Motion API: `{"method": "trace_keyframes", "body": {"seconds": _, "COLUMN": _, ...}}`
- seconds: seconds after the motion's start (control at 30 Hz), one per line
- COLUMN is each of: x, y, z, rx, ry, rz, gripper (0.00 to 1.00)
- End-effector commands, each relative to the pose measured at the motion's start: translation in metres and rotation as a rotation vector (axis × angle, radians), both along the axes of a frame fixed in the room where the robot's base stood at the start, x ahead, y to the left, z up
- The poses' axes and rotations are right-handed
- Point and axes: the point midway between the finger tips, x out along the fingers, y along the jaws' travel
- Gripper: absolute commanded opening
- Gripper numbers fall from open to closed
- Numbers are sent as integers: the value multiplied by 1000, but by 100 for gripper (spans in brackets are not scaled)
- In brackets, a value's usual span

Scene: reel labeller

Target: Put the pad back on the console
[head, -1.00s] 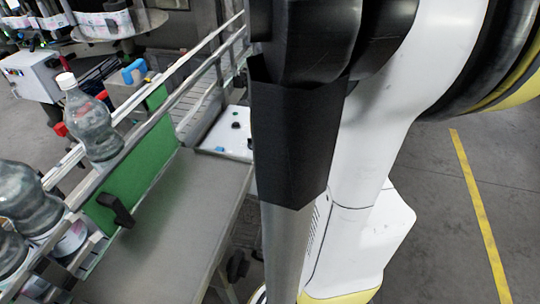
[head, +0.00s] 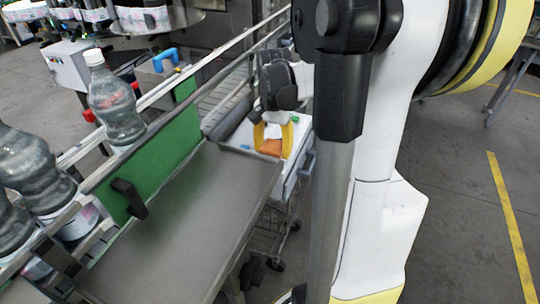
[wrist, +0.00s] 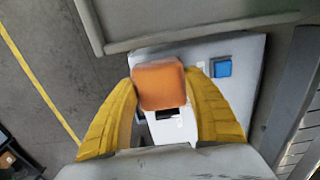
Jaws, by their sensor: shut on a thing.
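My gripper (wrist: 160,95) has two yellow fingers and is shut on an orange pad (wrist: 160,82), one finger on each side of it. The same orange pad shows in the head view (head: 271,147), low over the white console (head: 240,137). In the wrist view the pad covers part of the console's white top (wrist: 222,50). A blue button (wrist: 223,68) lies on that top to the right of the pad. I cannot tell whether the pad touches the console.
A grey metal table (head: 190,215) stands left of my arm, with a green panel (head: 155,160) and black handle along it. Bottles (head: 115,105) stand on the conveyor behind the panel. A wire cart (head: 272,235) is below the console.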

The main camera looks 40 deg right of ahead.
Motion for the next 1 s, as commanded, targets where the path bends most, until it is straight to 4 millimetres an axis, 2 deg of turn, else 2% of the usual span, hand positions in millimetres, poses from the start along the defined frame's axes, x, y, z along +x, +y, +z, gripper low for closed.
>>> {"method": "trace_keyframes", "body": {"seconds": 0.1, "x": 0, "y": 0, "z": -23, "rx": 0, "ry": 0, "rz": 0, "gripper": 24}}
{"method": "trace_keyframes", "body": {"seconds": 0.17, "x": 0, "y": 0, "z": -28, "rx": 0, "ry": 0, "rz": 0, "gripper": 24}}
{"method": "trace_keyframes", "body": {"seconds": 0.53, "x": 0, "y": 0, "z": -32, "rx": 0, "ry": 0, "rz": 0, "gripper": 24}}
{"method": "trace_keyframes", "body": {"seconds": 0.57, "x": 0, "y": 0, "z": -32, "rx": 0, "ry": 0, "rz": 0, "gripper": 63}}
{"method": "trace_keyframes", "body": {"seconds": 0.6, "x": 0, "y": 0, "z": -31, "rx": 0, "ry": 0, "rz": 0, "gripper": 75}}
{"method": "trace_keyframes", "body": {"seconds": 0.63, "x": 0, "y": 0, "z": -31, "rx": 0, "ry": 0, "rz": 0, "gripper": 78}}
{"method": "trace_keyframes", "body": {"seconds": 0.9, "x": 0, "y": 0, "z": -30, "rx": 0, "ry": 0, "rz": 0, "gripper": 78}}
{"method": "trace_keyframes", "body": {"seconds": 1.0, "x": 0, "y": 0, "z": -24, "rx": 0, "ry": 0, "rz": 0, "gripper": 78}}
